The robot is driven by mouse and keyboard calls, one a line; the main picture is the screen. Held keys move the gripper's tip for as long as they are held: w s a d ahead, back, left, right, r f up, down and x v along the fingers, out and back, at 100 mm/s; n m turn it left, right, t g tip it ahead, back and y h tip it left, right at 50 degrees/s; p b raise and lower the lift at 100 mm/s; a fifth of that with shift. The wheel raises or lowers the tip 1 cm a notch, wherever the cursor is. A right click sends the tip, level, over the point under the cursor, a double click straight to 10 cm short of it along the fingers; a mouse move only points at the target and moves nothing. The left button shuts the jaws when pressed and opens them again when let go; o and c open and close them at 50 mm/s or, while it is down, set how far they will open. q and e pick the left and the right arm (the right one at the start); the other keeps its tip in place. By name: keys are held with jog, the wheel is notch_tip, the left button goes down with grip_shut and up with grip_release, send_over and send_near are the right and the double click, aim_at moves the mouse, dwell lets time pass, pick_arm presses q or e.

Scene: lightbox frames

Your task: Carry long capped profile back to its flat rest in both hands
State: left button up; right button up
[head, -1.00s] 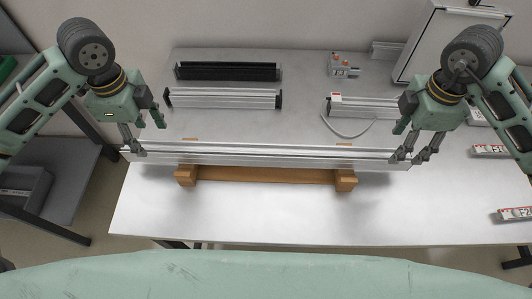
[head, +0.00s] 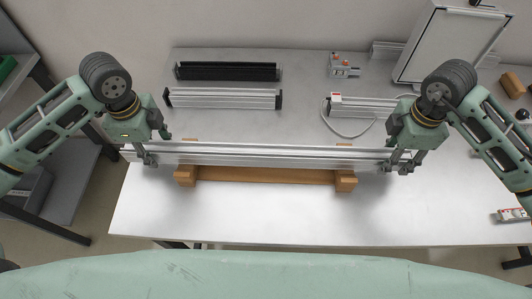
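The long silver capped profile (head: 265,155) lies left to right across the front part of the table. It is over the back of a wooden rest (head: 265,175) with a block at each end; whether it touches the wood is hard to see. My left gripper (head: 148,160) has its fingers at the profile near its left end. My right gripper (head: 398,166) has its fingers at the profile near its right end and hides that end. The fingers are too small to tell whether either grips the profile.
Behind it lie a shorter silver profile (head: 222,98), a black profile (head: 227,71), another silver profile with a white cable (head: 362,107), and a small part with red tops (head: 343,66). A white framed box (head: 450,45) stands back right. The table front (head: 260,215) is clear.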

pick_arm(q)
grip_shut()
pick_arm(e)
grip_shut()
